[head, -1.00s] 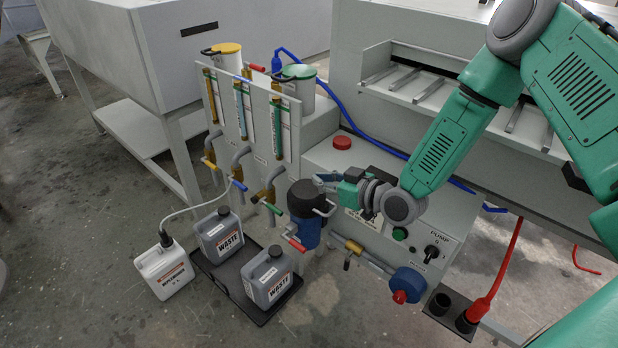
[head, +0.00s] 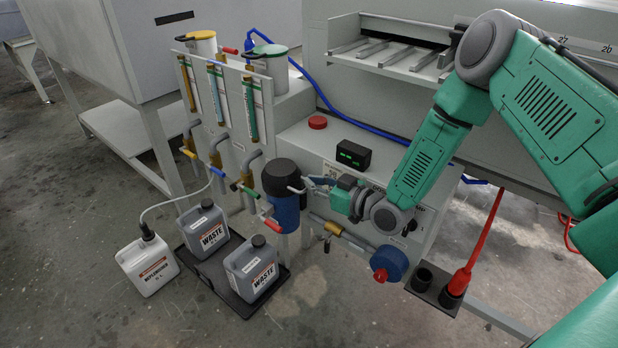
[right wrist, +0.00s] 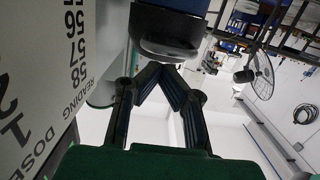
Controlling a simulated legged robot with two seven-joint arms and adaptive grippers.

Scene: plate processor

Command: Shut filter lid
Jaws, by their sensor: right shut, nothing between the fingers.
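The filter is a blue cylinder (head: 286,214) with a black lid (head: 280,176) on top, standing at the front of the machine. The lid appears to sit on the body; whether it is fully shut is too small to tell. A metal handle (head: 297,187) sticks out on its right side. My right gripper (head: 308,182) is just right of the lid, close to the handle; contact is unclear. In the right wrist view my gripper (right wrist: 169,68) has its fingertips together and empty, next to the black lid (right wrist: 160,48) and the blue body (right wrist: 188,12). My left gripper is not seen.
Two grey waste bottles (head: 251,270) stand in a black tray (head: 214,274), with a white jug (head: 147,265) beside it. Valves and pipes (head: 250,168) stand left of the filter. A blue knob unit (head: 389,262) and a black display box (head: 353,154) are to the right.

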